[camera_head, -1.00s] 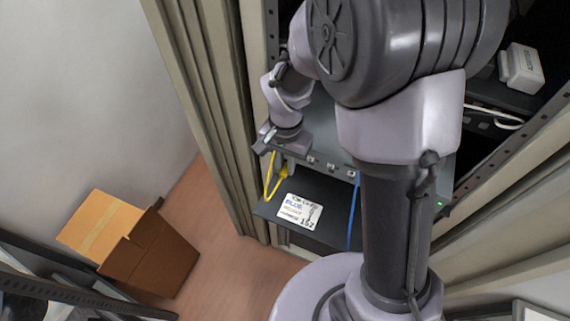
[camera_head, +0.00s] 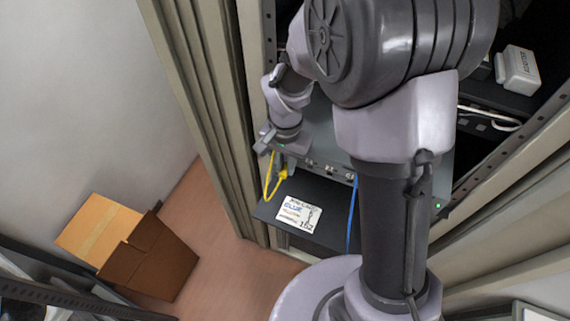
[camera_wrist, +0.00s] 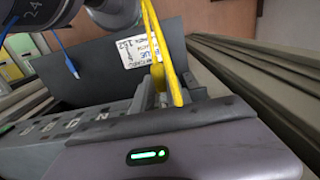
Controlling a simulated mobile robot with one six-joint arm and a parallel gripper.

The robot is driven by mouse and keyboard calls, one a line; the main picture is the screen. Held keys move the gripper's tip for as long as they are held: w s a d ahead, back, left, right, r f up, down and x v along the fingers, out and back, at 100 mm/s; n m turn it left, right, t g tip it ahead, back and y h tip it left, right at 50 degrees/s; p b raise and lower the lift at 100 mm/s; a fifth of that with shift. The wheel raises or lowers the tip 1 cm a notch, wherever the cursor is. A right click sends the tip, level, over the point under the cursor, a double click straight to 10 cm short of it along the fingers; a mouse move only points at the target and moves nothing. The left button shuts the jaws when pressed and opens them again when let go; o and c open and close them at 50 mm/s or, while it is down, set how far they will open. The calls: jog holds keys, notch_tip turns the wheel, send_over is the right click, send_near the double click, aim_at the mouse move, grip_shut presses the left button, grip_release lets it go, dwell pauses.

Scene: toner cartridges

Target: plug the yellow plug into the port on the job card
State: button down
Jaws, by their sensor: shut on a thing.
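My gripper (camera_head: 281,160) is at the left end of the grey switch (camera_head: 325,146), low in front of its port row. It is shut on the yellow plug (camera_head: 283,174), whose yellow cable (camera_head: 266,182) hangs in a loop. In the wrist view the yellow plug (camera_wrist: 158,76) and cable are just beyond the gripper body; the jaw tips are partly hidden. The white job card (camera_head: 299,214) lies on the dark shelf below and reads "BLUE" and "152"; its smaller lines are hard to read. I cannot tell whether the plug touches a port.
A blue cable (camera_head: 352,212) hangs down from the switch front to the right of the card. Rack posts (camera_head: 200,100) stand close on the left. An open cardboard box (camera_head: 150,255) is on the floor. A white adapter box (camera_head: 518,70) sits at the upper right.

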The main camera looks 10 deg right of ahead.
jog(key=shift+w+d, duration=0.35)
jog(key=shift+w, duration=0.15)
dwell(0.3)
jog(key=c, duration=1.3)
grip_release()
